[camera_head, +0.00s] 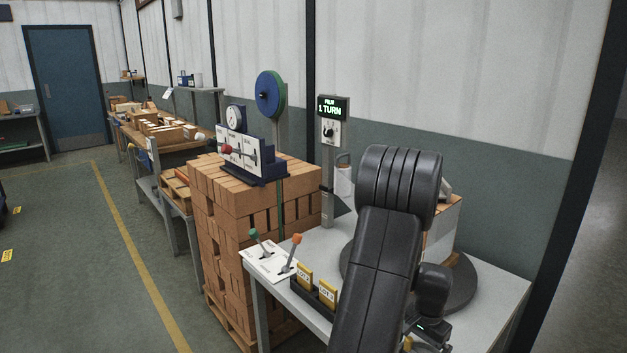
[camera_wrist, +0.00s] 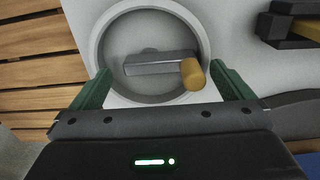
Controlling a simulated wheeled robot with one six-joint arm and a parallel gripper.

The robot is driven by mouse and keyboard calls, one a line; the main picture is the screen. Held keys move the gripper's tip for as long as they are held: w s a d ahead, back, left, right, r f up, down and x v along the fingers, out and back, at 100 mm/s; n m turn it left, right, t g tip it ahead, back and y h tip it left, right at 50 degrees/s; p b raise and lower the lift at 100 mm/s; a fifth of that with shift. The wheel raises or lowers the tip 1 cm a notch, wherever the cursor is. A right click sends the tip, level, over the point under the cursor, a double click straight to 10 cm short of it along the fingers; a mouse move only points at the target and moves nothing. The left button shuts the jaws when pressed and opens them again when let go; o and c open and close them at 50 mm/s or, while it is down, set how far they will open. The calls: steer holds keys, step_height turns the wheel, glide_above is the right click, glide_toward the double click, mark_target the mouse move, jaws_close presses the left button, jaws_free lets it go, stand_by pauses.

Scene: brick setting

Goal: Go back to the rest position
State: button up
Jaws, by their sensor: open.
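In the wrist view, my gripper (camera_wrist: 165,90) is open, with one green finger at the left and one at the right. Between and beyond the fingers is a round grey dial or recess (camera_wrist: 98,45) with a grey bar-shaped handle (camera_wrist: 150,66) in it. A yellow-tan knob (camera_wrist: 192,74) sits at the right end of the handle, near the right finger; I cannot tell whether they touch. In the head view, my dark arm covers the right part of the grey table (camera_head: 325,240), and the fingertips are hidden.
Two levers (camera_head: 272,259) and a black holder with yellow cards (camera_head: 315,288) stand on the table's left side. A post with a "1 TURN" display (camera_head: 333,108) rises behind. A brick stack (camera_head: 235,205) with a gauge device (camera_head: 240,150) stands left.

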step_height(320, 180, down, 2)
steer(key=shift+f, duration=0.25)
steer(key=shift+r+m, duration=0.15)
steer(key=shift+m, duration=0.15)
